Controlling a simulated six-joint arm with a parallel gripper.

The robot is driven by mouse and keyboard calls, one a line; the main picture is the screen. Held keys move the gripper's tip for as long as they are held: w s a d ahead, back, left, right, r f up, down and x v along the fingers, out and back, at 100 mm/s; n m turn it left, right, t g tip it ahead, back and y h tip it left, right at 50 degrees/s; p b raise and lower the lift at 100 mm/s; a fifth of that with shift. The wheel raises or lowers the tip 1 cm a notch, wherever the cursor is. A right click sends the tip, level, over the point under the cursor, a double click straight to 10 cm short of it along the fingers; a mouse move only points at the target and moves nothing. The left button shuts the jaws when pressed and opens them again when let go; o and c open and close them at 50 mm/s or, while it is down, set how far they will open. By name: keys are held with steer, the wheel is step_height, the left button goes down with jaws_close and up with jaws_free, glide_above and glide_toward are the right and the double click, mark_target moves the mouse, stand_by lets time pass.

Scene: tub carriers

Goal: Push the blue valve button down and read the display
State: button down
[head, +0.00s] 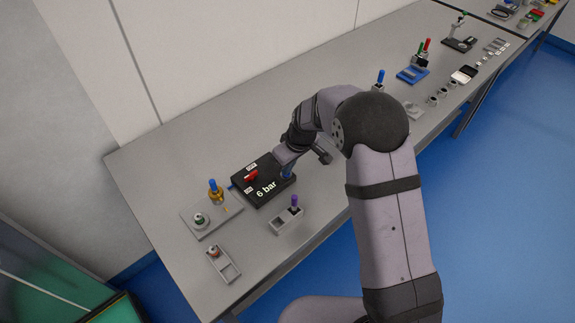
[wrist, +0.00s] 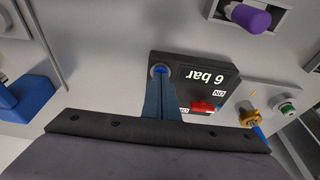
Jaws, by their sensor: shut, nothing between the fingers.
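The black valve box (head: 262,200) stands on the grey bench at the left and shows white "6 bar" lettering on its top. The same box (wrist: 228,70) is upside down in the wrist view, and "6 bar" reads clearly there. The blue valve button (wrist: 160,69) sits in a grey ring at the box's corner, beside the lettering. My gripper (wrist: 161,79) is shut and empty, its blue fingers over the button and covering part of it. In the head view my gripper (head: 287,174) points down at the box's right edge. I cannot tell how far the button is pressed.
A red switch (head: 250,176) lies on the box between white labels. A grey plate (head: 223,219) with a brass fitting and a blue-topped part stands left of it. A purple-topped part (head: 294,200) in a grey holder stands close in front. More parts line the bench to the right.

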steer(key=shift+f+b, duration=0.9)
steer(key=shift+b, duration=0.1)
steer(key=shift+s+d+f, duration=0.15)
steer(key=shift+s, duration=0.25)
steer(key=shift+w+r, duration=0.1)
steer(key=shift+r, duration=0.4)
steer(key=r+p, duration=0.2)
steer(key=r, duration=0.1)
steer(key=r+p, duration=0.1)
steer(key=shift+w+r, duration=0.15)
steer(key=shift+w, duration=0.1)
steer(key=b+v, duration=0.3)
steer(key=v, duration=0.7)
steer(key=shift+b, duration=0.35)
steer(key=shift+w, duration=0.15)
